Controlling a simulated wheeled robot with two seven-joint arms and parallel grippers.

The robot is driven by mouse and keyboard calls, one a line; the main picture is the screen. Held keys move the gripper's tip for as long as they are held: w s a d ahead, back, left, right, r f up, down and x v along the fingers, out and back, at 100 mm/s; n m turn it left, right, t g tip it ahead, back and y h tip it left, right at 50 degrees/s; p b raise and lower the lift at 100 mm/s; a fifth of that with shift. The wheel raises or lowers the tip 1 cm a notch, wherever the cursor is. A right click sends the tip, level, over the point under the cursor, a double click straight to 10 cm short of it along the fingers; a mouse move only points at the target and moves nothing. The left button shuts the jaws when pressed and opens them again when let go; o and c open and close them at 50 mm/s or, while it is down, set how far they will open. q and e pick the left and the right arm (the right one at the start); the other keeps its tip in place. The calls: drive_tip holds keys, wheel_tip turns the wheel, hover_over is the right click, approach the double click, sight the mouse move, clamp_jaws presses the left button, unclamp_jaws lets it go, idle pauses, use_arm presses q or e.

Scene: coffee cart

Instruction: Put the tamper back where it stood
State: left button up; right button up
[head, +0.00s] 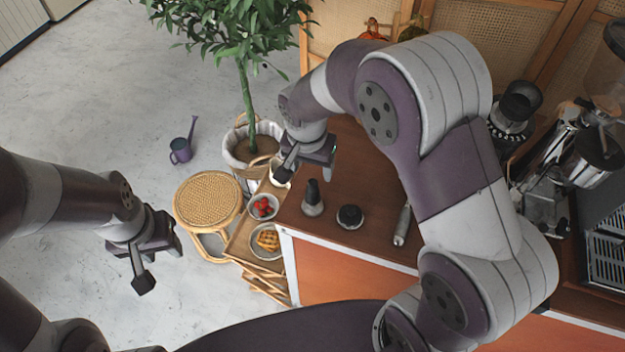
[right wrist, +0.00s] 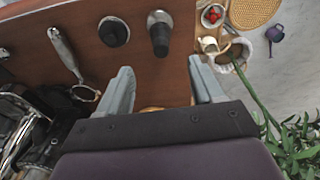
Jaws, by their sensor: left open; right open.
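The tamper (head: 312,199), with a dark handle and a grey metal base, stands upright on the brown counter near its left end. It also shows in the right wrist view (right wrist: 160,40), ahead of and apart from the fingers. A black round piece (head: 350,216) sits on the counter just right of it, also in the right wrist view (right wrist: 113,32). My right gripper (head: 305,160) is open and empty above the counter, behind the tamper. My left gripper (head: 148,265) is open and empty over the floor at left.
A portafilter (head: 402,226) lies right of the black piece. Left of the counter, a side shelf (head: 240,243) carries bowls of strawberries (head: 263,207) and waffles (head: 267,240). A rattan stool (head: 208,200), potted tree (head: 250,150) and watering can (head: 181,150) stand beyond. Coffee machinery (head: 550,170) is at right.

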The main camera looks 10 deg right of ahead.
drive_tip(key=s+d+r+n+y, duration=0.1)
drive_tip(key=s+d+n, duration=0.5)
drive_tip(key=s, duration=0.6)
drive_tip(key=shift+s+d+n+b, duration=0.25)
drive_tip(key=shift+d+n+b, duration=0.05)
drive_tip(key=shift+d+b, duration=0.05)
